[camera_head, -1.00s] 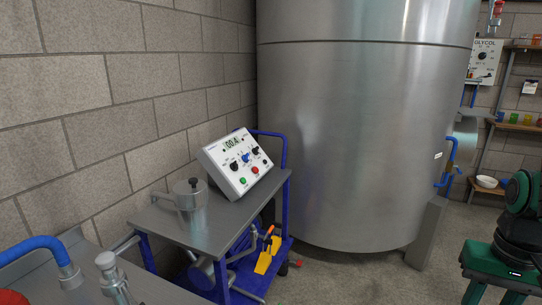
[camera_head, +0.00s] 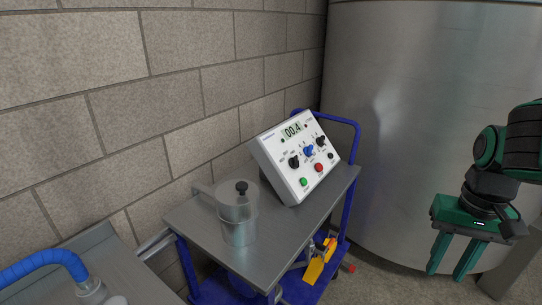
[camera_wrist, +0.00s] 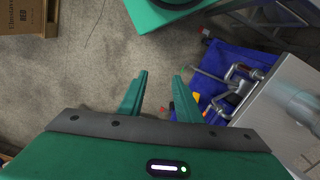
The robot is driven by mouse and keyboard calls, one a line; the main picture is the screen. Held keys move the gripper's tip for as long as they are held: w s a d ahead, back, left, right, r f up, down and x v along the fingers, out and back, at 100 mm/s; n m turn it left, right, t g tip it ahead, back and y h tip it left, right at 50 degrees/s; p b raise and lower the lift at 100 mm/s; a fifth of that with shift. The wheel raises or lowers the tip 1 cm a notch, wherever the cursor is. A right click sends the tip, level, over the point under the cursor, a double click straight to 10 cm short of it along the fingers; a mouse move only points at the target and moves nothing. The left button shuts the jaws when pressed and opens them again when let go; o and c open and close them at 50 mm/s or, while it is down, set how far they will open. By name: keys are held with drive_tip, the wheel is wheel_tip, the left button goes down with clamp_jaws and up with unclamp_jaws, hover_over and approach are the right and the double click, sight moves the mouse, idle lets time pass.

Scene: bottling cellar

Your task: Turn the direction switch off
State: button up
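The white control box (camera_head: 290,165) stands tilted on the grey top of a blue cart in the head view. Its face has a display reading about 00.4, black knobs, a blue knob (camera_head: 309,151) in the middle, and green and red buttons below. Which knob is the direction switch is too small to read. My gripper (camera_head: 453,270) hangs at the right, fingers down and apart, well clear of the box. In the wrist view, the empty gripper (camera_wrist: 159,98) points at the floor, and the box is not visible.
A block wall is behind at left, a large steel tank (camera_head: 420,120) at right. A cardboard box (camera_wrist: 30,18) lies at the wrist view's top left.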

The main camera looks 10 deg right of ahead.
drive_tip(key=shift+w, duration=0.35)
drive_tip(key=shift+d, duration=0.15)
drive_tip(key=o, duration=0.4)
drive_tip(key=shift+s, duration=0.15)
drive_tip(key=shift+o, duration=1)
drive_tip(key=shift+s+r, duration=0.15)
drive_tip(key=shift+r, duration=0.25)
drive_tip(key=m+t+y, duration=0.3)
drive_tip(key=m+t, duration=0.4)
drive_tip(key=m, duration=0.6)
approach(298, 161)
drive_tip(key=x, duration=0.8)
drive_tip(key=shift+w+f, duration=0.3)
